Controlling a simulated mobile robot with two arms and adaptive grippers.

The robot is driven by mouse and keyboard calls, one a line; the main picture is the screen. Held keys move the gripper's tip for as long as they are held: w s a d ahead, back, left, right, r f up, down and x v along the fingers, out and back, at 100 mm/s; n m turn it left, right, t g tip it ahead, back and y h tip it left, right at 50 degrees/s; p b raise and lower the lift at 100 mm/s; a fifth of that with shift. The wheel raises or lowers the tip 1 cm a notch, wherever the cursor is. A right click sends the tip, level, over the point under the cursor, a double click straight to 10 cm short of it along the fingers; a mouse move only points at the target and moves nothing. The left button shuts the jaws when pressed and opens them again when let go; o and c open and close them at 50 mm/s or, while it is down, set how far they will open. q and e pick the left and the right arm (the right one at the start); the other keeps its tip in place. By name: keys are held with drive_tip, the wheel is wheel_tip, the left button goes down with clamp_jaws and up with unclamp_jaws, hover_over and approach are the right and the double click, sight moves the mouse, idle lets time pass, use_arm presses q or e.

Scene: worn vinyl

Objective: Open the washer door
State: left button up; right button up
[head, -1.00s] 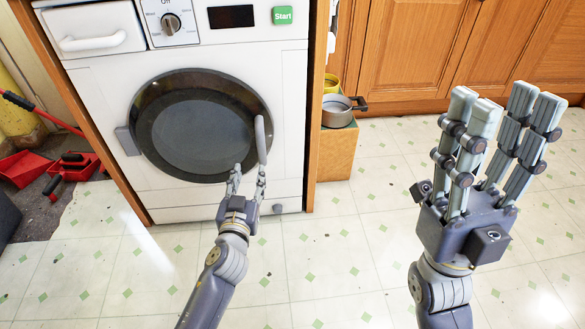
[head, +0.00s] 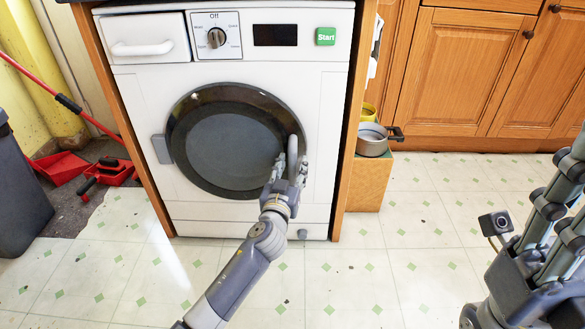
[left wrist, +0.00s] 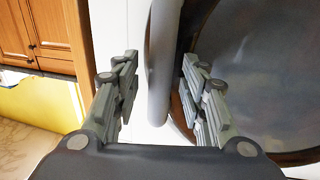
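The white washer (head: 330,110) stands at the back middle. Its round dark-rimmed door (head: 222,146) looks shut, with a hinge block on its left side. The grey upright door handle (head: 292,150) is at the door's right edge and also shows in the left wrist view (left wrist: 160,75). My left gripper (head: 288,168) is at the handle's lower part. In the left wrist view its two fingers (left wrist: 160,90) are apart, one on each side of the handle, with gaps visible. My right gripper (head: 570,195) is open and empty at the right edge, partly cut off.
A wooden box (head: 370,182) with a pot (head: 373,139) stands right of the washer. Wooden cabinets (head: 470,70) are behind. A red dustpan (head: 60,167) and a dark bin (head: 20,190) are at the left. The tiled floor in front is mostly clear.

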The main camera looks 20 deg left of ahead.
use_arm(q)
drive_tip(key=shift+w, duration=0.5)
clamp_jaws()
drive_tip(key=shift+s, duration=0.1)
